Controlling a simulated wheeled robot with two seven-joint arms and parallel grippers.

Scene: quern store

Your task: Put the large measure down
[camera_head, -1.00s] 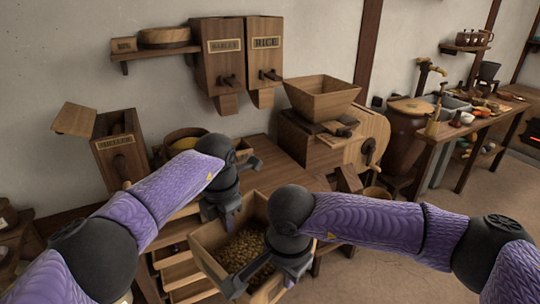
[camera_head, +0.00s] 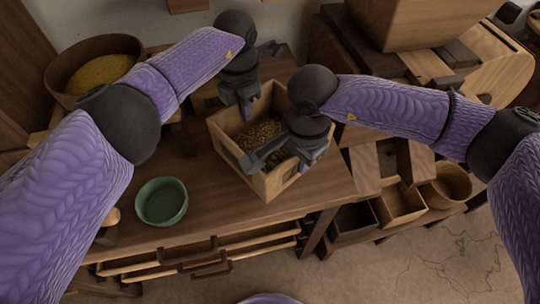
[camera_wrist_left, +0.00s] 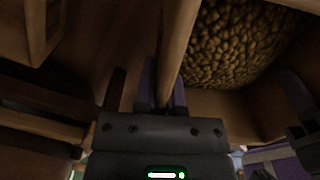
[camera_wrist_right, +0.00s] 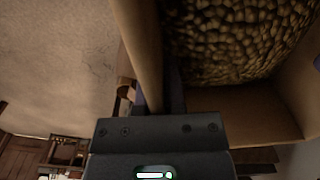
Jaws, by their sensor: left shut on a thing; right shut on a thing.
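The large measure is an open square wooden box (camera_head: 232,156) filled with brown grain (camera_head: 260,133). It is held between both grippers over the front part of the table. I cannot tell whether its base touches the tabletop. My left gripper (camera_head: 249,110) is shut on its far-left wall. My right gripper (camera_head: 308,155) is shut on the right-hand wall. In the left wrist view the box wall (camera_wrist_left: 178,40) runs between the fingers, with grain beyond it. The right wrist view shows the opposite wall (camera_wrist_right: 140,45) gripped likewise. The box looks about level.
The wooden table (camera_head: 190,228) has a green bowl (camera_head: 161,201) left of the box and a larger bowl of yellow meal (camera_head: 98,70) behind. A wooden mill (camera_head: 480,65) stands at the back right. Small bins (camera_head: 398,205) and a round tub (camera_head: 447,184) sit lower right.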

